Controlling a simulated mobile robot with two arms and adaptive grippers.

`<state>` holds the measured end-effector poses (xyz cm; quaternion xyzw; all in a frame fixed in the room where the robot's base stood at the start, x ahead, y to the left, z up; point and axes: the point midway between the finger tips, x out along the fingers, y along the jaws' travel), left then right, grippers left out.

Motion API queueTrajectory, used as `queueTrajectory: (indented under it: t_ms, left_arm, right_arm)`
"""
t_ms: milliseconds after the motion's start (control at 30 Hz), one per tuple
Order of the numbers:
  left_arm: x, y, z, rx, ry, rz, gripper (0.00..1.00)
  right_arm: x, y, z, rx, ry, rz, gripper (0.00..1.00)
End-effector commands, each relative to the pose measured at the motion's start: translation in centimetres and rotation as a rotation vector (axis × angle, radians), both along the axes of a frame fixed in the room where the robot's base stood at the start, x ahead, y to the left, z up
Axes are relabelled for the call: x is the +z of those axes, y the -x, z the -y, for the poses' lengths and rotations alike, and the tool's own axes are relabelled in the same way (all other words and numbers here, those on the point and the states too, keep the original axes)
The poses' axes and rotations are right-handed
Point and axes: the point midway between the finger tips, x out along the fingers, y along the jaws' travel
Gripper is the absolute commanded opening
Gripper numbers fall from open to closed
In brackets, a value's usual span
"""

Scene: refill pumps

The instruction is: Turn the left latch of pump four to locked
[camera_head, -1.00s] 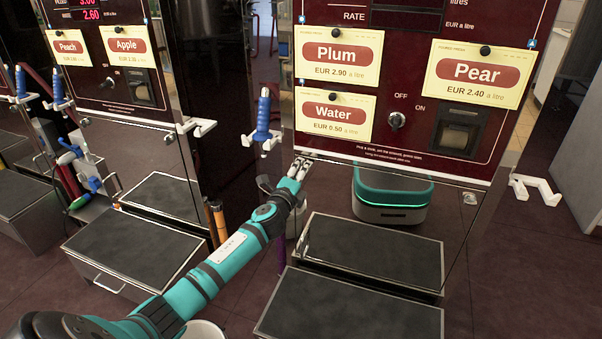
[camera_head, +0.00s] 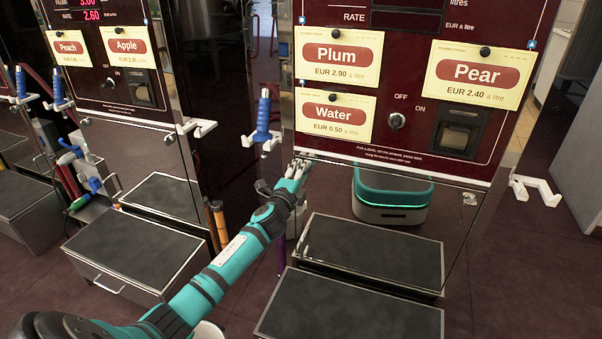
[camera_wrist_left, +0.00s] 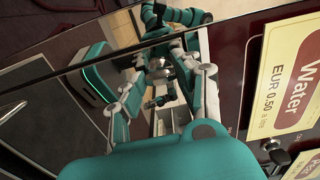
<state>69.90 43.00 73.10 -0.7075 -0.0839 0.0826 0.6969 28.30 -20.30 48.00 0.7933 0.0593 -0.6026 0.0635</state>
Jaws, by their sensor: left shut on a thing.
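The pump with the Plum, Pear and Water labels has a dark red front (camera_head: 400,70) above a mirror-like lower panel (camera_head: 455,235). A small right latch (camera_head: 470,198) shows near the panel's upper right corner. My left gripper (camera_head: 298,169) is at the panel's upper left corner, just under the red front. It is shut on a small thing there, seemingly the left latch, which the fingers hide. The latch's angle cannot be told. In the left wrist view the gripper's teal body fills the bottom, before the reflecting panel. My right gripper is not in view.
A blue nozzle (camera_head: 263,118) hangs in a white holder left of the pump. A white bracket (camera_head: 535,188) juts out at right. The panel reflects a teal-rimmed body.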

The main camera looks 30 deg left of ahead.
Motion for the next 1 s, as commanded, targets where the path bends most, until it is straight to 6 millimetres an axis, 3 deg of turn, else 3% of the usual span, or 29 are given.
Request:
queueTrajectory:
  t_ms: [33, 200, 567, 667, 1000]
  left_arm:
    - [0.0, 0.0, -0.1, 0.002, 0.002, -0.001, 0.34]
    - [0.0, 0.0, 0.0, 0.001, 0.001, -0.001, 0.56]
    - [-0.1, 0.6, 0.1, 0.0, -0.001, -0.002, 0.56]
    - [-0.2, 1.8, 0.4, -0.001, -0.002, -0.001, 0.56]
    - [-0.2, 8.7, 2.1, -0.001, 0.0, -0.003, 0.56]
  right_arm:
    - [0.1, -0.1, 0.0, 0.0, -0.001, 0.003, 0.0]
    - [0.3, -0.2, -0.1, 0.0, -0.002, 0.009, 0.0]
    - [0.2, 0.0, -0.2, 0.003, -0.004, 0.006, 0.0]
    - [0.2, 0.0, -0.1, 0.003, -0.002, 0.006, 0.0]
    - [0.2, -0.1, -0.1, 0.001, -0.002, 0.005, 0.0]
